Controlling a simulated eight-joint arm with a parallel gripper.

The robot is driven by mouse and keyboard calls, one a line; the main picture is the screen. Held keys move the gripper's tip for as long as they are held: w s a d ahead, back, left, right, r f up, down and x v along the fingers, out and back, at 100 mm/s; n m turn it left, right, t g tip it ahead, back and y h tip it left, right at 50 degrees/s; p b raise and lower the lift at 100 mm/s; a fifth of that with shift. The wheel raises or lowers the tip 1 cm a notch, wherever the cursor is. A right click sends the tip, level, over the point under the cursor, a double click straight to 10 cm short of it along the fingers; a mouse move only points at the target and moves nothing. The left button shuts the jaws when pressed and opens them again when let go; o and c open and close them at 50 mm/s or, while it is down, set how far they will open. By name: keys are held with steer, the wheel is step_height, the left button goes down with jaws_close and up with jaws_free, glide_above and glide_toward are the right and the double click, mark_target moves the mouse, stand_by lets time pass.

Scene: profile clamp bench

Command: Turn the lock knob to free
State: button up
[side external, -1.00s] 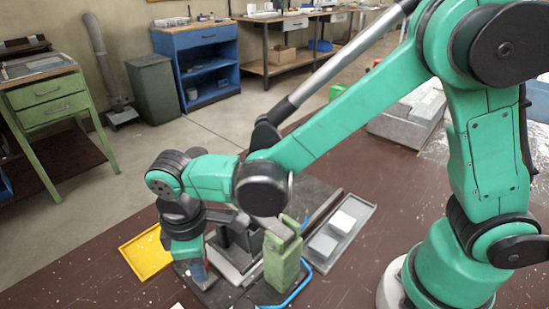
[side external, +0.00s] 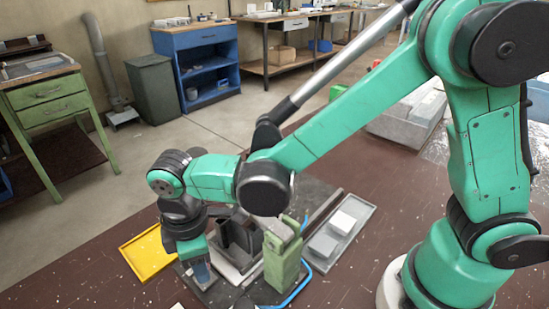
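The clamp fixture sits on a dark base plate (side external: 318,199) on the brown bench. A dark clamp block (side external: 238,238) stands at its middle, and a green upright block (side external: 281,262) stands in front of it to the right. My gripper (side external: 202,272) points down at the left of the fixture, just left of the dark block. Its fingers are small and partly merged with the dark plate, so their opening is unclear. I cannot pick out the lock knob; it may be hidden by my gripper or wrist.
A yellow tray (side external: 146,258) lies left of the fixture. A grey tray (side external: 352,238) with pale blocks (side external: 342,222) lies to the right. A blue hose (side external: 300,288) curves around the green block.

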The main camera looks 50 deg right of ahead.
steer(key=shift+o, duration=1.3)
steer(key=shift+r, duration=0.15)
steer(key=shift+s+a+r, duration=0.1)
steer(key=shift+r, duration=2.6)
steer(key=s+d+r+m+g+y, duration=0.1)
steer(key=s+d+r+m+y, duration=0.65)
steer(key=m, duration=0.65)
steer(key=w+d+f+t+h, duration=0.1)
steer(key=w+d+t+h, duration=0.1)
steer(key=d+t+h, duration=0.1)
steer(key=w+d+f+n+t+h, duration=0.1)
steer(key=w+d+f+t+h, duration=0.1)
steer(key=d, duration=0.6)
steer(key=w+t+h, duration=0.1)
steer(key=t+h, duration=0.1)
steer(key=shift+f+t, duration=0.3)
steer(key=shift+t, duration=0.1)
